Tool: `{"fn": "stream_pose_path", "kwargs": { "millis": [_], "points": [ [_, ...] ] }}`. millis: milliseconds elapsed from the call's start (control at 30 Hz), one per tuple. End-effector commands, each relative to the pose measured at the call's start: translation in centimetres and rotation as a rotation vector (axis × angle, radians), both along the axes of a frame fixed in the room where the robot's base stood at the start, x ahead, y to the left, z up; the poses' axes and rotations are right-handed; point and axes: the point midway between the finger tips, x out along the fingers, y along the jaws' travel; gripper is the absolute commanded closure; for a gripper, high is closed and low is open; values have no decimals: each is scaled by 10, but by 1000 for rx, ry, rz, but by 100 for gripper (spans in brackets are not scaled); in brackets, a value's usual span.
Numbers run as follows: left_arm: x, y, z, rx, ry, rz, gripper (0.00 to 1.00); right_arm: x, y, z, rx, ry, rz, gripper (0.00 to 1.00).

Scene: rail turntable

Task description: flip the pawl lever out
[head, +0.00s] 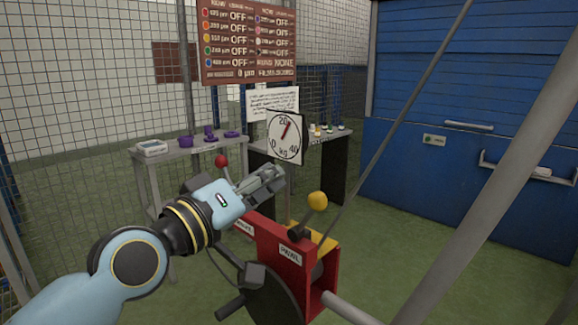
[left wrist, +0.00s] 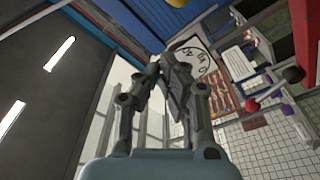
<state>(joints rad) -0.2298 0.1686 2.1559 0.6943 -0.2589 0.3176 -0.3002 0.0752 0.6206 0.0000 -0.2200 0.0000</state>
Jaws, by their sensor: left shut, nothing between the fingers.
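The pawl lever (head: 308,217) has a yellow ball knob on a short dark arm. It stands up from a red housing (head: 283,262) labelled PAWL in the head view. My left gripper (head: 277,177) is shut and empty, up and to the left of the yellow knob in the head view and apart from it. In the left wrist view my left gripper's fingers (left wrist: 175,68) are together with nothing visible between them. My right gripper is not in view.
A red-knobbed lever (head: 221,161) stands left of my gripper. A round dial (head: 285,136) hangs behind. Grey tables (head: 190,152) carry purple items and a scale. A thin diagonal line passes right of the yellow knob, and a thick grey pole (head: 500,190) crosses the right.

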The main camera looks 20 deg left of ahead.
Motion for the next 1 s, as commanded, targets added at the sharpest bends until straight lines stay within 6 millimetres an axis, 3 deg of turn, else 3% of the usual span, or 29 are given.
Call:
{"fn": "stream_pose_path", "kwargs": {
  "millis": [100, 267, 833, 933, 1000],
  "points": [
    [-17, 4, -2, 2, 2, -1, 100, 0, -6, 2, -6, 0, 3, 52],
    [-27, 7, -3, 0, -1, -1, 100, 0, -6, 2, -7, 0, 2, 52],
    [-28, 6, -2, -5, -3, 1, 100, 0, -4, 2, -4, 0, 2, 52],
    [-24, 9, -23, -9, 37, 14, 100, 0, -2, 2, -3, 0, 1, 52],
    [-19, 15, -55, 2, 95, 33, 100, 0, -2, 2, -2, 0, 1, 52]
  ]
}}
